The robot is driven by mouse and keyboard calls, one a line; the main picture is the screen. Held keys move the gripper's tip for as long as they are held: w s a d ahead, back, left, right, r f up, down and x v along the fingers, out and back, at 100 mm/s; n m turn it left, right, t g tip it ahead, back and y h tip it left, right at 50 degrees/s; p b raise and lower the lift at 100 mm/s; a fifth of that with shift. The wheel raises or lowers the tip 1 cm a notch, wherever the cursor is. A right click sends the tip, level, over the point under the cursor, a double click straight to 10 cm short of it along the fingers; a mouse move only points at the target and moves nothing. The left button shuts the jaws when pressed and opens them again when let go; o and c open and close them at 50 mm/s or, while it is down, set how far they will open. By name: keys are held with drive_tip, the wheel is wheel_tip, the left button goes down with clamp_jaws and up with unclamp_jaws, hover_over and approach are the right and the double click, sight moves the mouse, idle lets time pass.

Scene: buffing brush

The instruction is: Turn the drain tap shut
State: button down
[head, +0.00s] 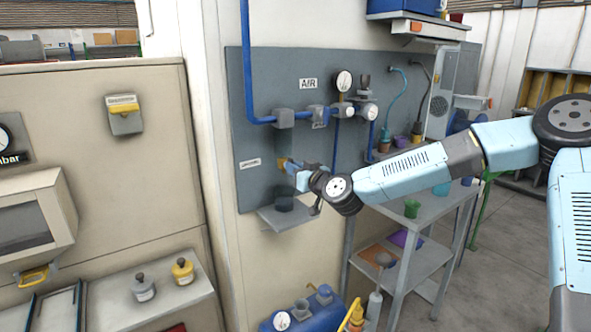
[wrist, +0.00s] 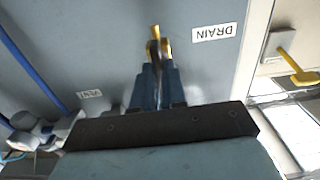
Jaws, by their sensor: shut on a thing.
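The drain tap shows in the wrist view as a small yellow handle (wrist: 155,33) on the grey panel, beside an upside-down DRAIN label (wrist: 214,33). My gripper (wrist: 157,66) has its blue fingers closed on this handle, which sticks out between and past the fingertips. In the head view the yellow tap (head: 283,163) is partly hidden by my gripper (head: 294,170), which reaches it from the right. The tap's body and exact handle angle are mostly hidden by the fingers.
A dark cup (head: 284,201) stands on a small grey shelf (head: 293,219) below the tap. Blue air pipe (head: 247,70) and gauges (head: 344,81) are above. A shelf table (head: 425,173) with pots stands right. A yellow lever (wrist: 298,66) shows at right in the wrist view.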

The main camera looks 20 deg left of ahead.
drive_tip(key=shift+w+m, duration=0.1)
drive_tip(key=shift+m, duration=0.4)
drive_tip(key=shift+w+d+f+m, duration=0.1)
drive_tip(key=shift+m, duration=2.75)
drive_tip(key=shift+w+d+f+m, duration=0.1)
drive_tip(key=shift+d+f+m, duration=0.05)
drive_tip(key=shift+m, duration=2.65)
drive_tip(key=shift+w+d+f+m, duration=0.1)
drive_tip(key=shift+m, duration=2.75)
drive_tip(key=c, duration=1.2)
unclamp_jaws()
drive_tip(key=shift+s+a, duration=0.1)
